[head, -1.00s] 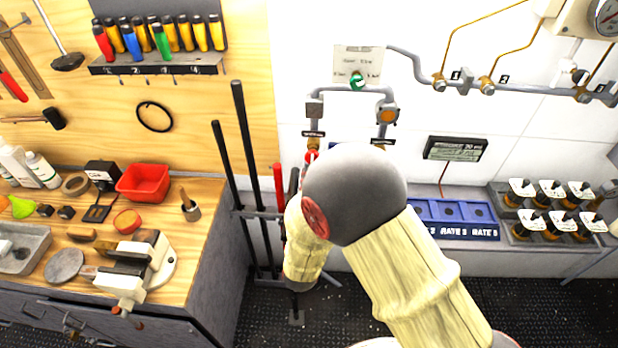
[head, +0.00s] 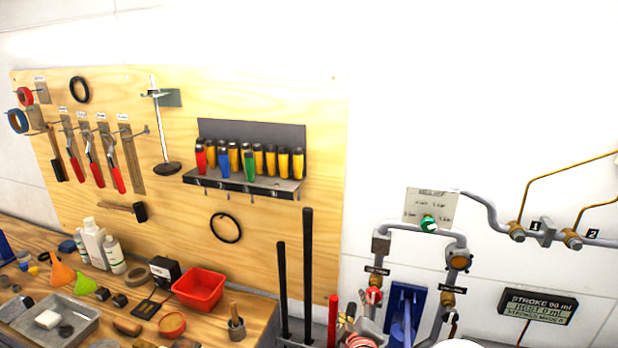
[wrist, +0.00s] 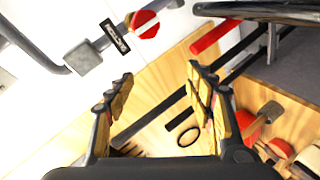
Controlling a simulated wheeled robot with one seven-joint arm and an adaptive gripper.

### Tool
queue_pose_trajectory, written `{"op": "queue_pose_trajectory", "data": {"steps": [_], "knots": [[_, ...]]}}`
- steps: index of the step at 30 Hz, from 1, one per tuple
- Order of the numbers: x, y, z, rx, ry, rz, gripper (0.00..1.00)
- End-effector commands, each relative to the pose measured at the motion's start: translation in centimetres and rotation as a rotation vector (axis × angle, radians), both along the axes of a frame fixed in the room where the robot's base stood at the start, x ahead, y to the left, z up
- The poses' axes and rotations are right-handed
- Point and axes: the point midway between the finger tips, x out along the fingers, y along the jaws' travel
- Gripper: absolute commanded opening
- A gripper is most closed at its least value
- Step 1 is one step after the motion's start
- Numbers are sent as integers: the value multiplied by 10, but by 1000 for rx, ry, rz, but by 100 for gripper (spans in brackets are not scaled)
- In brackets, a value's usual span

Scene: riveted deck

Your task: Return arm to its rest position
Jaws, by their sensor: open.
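My gripper (wrist: 160,76) shows in the wrist view with its two fingers wide apart. Nothing is held between them. Behind the fingers I see the wooden tool board and black bars, in a tilted picture. A red valve handle (wrist: 145,24) on the grey pipe lies beyond the fingertips; it also shows in the head view (head: 374,295). In the head view the gripper cannot be made out, and most of my arm is below the picture.
A wooden tool board (head: 300,250) hangs on the white wall above a workbench with a red bin (head: 199,289). Tall black bars (head: 307,270) stand right of the bench.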

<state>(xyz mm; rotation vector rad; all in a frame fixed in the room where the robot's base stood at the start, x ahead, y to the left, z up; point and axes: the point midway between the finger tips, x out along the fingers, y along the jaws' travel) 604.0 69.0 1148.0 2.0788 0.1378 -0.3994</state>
Motion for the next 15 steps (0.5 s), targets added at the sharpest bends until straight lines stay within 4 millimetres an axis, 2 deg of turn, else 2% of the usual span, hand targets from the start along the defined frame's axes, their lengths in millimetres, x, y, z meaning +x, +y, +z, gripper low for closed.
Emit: {"op": "queue_pose_trajectory", "data": {"steps": [1,5,8,11,15], "knots": [[-6,1,13,87,26,3,54],[-34,5,34,294,139,-4,54],[-65,4,47,428,234,-36,54],[-103,-3,57,539,332,-94,54],[-167,-20,66,666,460,-226,54]]}}
